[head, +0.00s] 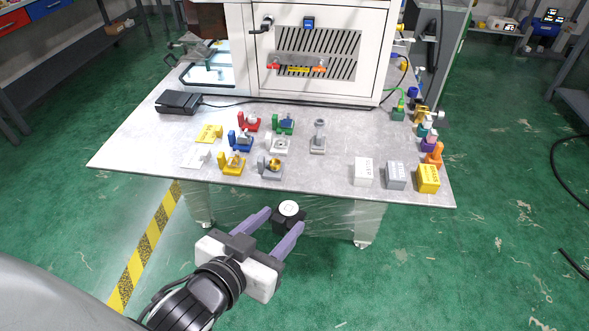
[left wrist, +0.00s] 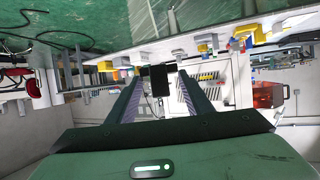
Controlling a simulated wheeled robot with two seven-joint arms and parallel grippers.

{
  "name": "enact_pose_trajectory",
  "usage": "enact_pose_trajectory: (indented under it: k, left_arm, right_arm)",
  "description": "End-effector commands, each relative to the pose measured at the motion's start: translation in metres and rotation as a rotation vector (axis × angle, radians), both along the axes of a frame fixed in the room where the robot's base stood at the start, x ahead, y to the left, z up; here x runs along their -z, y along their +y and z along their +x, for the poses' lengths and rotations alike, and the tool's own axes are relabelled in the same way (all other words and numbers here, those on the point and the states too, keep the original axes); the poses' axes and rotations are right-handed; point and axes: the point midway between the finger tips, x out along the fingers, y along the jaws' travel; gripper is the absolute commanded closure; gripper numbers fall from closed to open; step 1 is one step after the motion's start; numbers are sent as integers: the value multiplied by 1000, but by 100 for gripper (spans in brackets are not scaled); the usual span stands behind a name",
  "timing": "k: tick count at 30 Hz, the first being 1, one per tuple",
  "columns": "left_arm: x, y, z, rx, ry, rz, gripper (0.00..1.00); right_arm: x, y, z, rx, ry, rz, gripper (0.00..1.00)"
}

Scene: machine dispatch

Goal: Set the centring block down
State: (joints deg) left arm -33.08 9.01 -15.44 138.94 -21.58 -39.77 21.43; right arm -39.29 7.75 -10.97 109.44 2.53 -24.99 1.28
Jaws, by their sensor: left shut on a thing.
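The centring block, a dark block with a white round top (head: 288,209), is between the fingers of my left gripper (head: 285,220). It is held in the air in front of the table's front edge. My left gripper is shut on it. In the left wrist view the block (left wrist: 160,79) shows as a dark shape between the two fingertips of the gripper (left wrist: 159,85). My right gripper is in neither view.
The grey table (head: 325,177) holds several small coloured fixtures, including a blue one (head: 241,142). White (head: 363,171), grey (head: 396,176) and yellow (head: 428,178) boxes stand at the front right. A white machine (head: 320,80) stands behind. Bare tabletop shows between the fixtures and boxes.

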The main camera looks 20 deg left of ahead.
Motion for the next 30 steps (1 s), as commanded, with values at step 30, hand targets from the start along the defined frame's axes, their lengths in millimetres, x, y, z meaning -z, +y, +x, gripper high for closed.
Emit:
enact_pose_trajectory:
  k: [30]
  left_arm:
    - [24, 27, 232, 50, 4, 0, 79]
  right_arm:
    - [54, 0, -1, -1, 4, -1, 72]
